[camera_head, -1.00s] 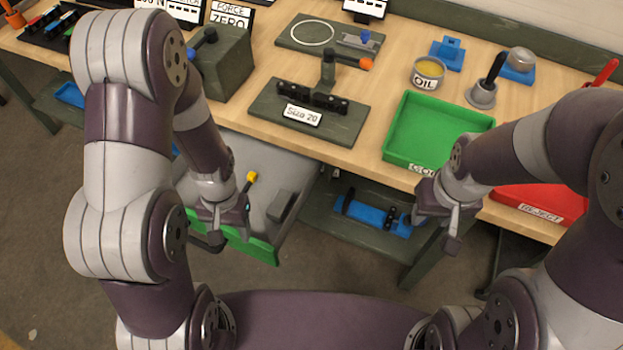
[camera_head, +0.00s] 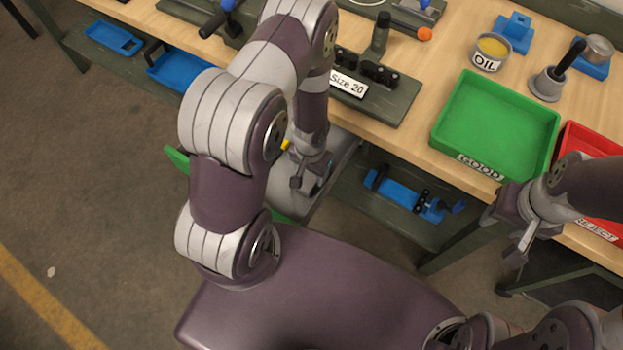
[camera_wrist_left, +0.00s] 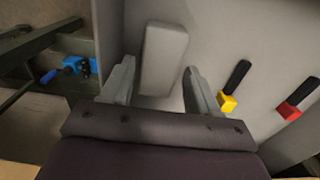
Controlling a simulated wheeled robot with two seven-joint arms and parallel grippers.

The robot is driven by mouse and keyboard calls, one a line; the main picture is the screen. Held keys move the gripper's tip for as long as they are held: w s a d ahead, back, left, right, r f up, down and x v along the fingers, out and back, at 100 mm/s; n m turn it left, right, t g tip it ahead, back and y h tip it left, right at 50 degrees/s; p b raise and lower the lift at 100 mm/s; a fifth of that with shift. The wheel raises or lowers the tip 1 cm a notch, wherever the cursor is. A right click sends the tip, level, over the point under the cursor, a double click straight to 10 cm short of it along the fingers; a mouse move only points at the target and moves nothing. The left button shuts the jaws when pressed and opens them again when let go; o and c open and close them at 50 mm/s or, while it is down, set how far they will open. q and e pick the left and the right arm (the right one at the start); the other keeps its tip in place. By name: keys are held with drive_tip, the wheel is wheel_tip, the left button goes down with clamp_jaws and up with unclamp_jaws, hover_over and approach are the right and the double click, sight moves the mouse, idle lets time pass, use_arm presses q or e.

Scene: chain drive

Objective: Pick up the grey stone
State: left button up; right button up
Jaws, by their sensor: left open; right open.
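The grey stone (camera_wrist_left: 163,58) is a plain rectangular block lying in the open grey drawer (camera_wrist_left: 215,35), seen in the left wrist view. My left gripper (camera_wrist_left: 158,82) is open, its two fingers pointing towards the stone, with the stone's near end between the fingertips in the picture. I cannot tell whether a finger touches it. In the head view my left gripper (camera_head: 312,182) is over the drawer, and the stone is not clearly visible there. My right gripper (camera_head: 519,238) is open and empty in front of the bench.
Yellow-tipped (camera_wrist_left: 228,102) and red-tipped (camera_wrist_left: 289,109) black-handled tools lie in the drawer, right of the stone. The drawer has a green front (camera_head: 178,160). The bench carries a green GOOD tray (camera_head: 447,137) and a red REJECT tray (camera_head: 590,140). A blue fixture (camera_head: 400,192) sits on the lower shelf.

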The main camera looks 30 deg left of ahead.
sight(311, 176)
use_arm(q)
wheel_tip(311, 176, down, 3)
drive_tip(key=shift+r+b, duration=0.1)
drive_tip(key=shift+b, duration=0.2)
drive_tip(key=c, duration=1)
drive_tip(key=shift+o, duration=0.2)
wheel_tip(311, 176, up, 10)
drive_tip(key=p, duration=0.4)
drive_tip(key=shift+r, duration=0.1)
